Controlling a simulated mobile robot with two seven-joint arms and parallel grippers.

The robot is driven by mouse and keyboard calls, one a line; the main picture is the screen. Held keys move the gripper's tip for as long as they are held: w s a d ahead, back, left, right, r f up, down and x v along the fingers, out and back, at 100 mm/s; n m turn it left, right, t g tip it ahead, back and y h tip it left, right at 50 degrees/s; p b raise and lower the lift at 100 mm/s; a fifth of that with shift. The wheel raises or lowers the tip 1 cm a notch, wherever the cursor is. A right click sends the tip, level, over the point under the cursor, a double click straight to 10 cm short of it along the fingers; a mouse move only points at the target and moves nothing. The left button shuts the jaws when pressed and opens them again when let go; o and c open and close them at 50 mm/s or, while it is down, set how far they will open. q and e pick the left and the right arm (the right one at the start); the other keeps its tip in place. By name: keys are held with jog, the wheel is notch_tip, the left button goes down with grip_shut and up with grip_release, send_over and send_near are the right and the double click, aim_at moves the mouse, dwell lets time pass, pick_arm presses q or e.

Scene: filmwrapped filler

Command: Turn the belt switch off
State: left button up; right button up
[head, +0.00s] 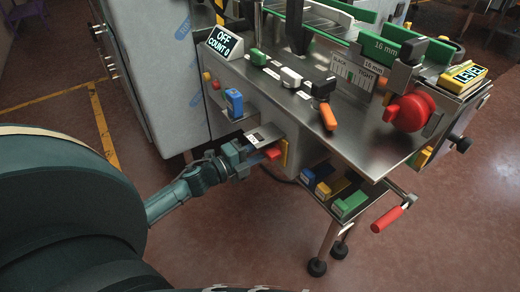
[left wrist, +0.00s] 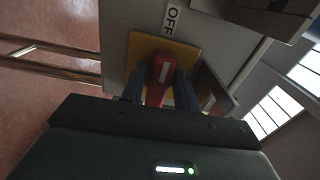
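The belt switch is a red handle (left wrist: 161,75) with a white mark, on a yellow plate (left wrist: 186,52) on the machine's side wall. A label reading OFF (left wrist: 172,18) is beside the plate, and the handle's marked end points roughly toward it. In the head view the red handle (head: 273,154) shows just beyond my left gripper (head: 262,155). My left gripper's two fingers (left wrist: 160,90) lie on both sides of the handle, seemingly touching it. The tilted display (head: 224,43) reads OFF, COUNT 0. My right gripper is not in view.
A steel machine table (head: 365,140) stands above and right of the switch. The floor to the left is clear.

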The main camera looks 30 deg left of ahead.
pick_arm(q)
jog(key=shift+o, duration=1.3)
jog(key=v, duration=1.3)
